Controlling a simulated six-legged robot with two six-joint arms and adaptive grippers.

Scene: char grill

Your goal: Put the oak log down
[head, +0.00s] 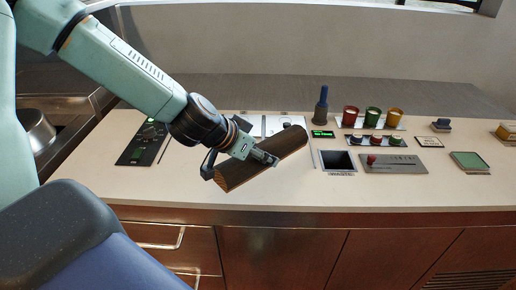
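The oak log (284,146) is a dark brown, split-looking piece. It lies slantwise at the counter (370,196), left of centre, its near end toward the lower left. My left gripper (238,163) is at the log's near half. Its fingers are spread apart, one in front of the log and one by its left end. I cannot tell whether they press on the log or stand open around it. Whether the log rests fully on the counter is also unclear. My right gripper is out of view.
A dark control panel (143,143) lies left of the log. The counter's front strip is clear.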

